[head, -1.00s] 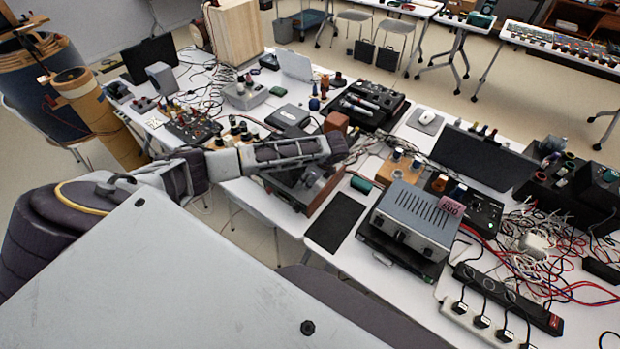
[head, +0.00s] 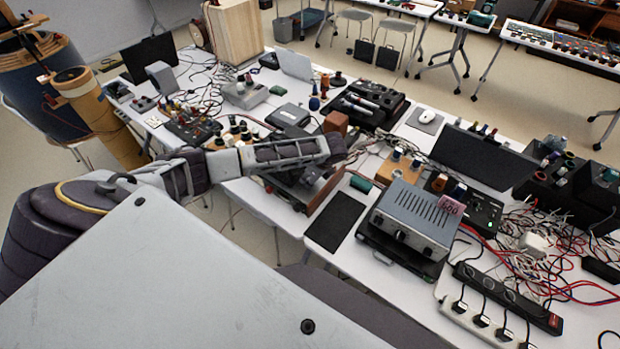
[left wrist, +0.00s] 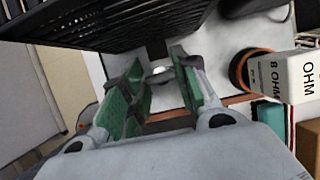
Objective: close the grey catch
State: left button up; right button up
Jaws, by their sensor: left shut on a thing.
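My left arm reaches in from the left in the head view, over a wooden-sided unit (head: 320,195) near the table's front edge. Its end covers the left gripper's fingertips and part of the unit there. In the left wrist view my left gripper (left wrist: 158,66) has two green-padded fingers with a narrow gap between the tips. It is shut on a small pale grey piece (left wrist: 161,71) there, which looks like the grey catch. The fingers hide most of it, so its position cannot be told. My right gripper is in neither view.
A black slotted grille (left wrist: 120,22) lies close beyond the fingers. A white "8 OHM" box (left wrist: 288,78) stands to the right. In the head view, a silver amplifier (head: 415,218) and a black mat (head: 334,221) lie right of the arm, with cables and devices around.

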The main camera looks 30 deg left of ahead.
pick_arm(q)
jog(key=shift+n, duration=0.4)
jog(key=shift+w+n+g+p, duration=0.1)
jog(key=shift+n+g+p, duration=0.5)
jog(key=shift+n, duration=0.6)
jog(key=n+g, duration=0.1)
jog(key=n, duration=0.1)
jog(key=n+h, duration=0.1)
jog(key=n, duration=0.1)
jog(key=shift+w+n+g, duration=0.1)
jog(key=shift+n+g, duration=0.2)
jog(key=shift+g, duration=0.1)
jog(key=n+g+h, duration=0.1)
jog(key=n, duration=0.3)
jog(key=shift+a, duration=0.1)
jog(key=n, duration=0.2)
jog(key=n+h, duration=0.1)
jog(key=n, duration=0.1)
jog(key=shift+w+a+r+n+g+h, duration=0.1)
jog(key=shift+w+n+g+h, duration=0.05)
jog(key=shift+n+g+h, duration=0.2)
jog(key=o, duration=1)
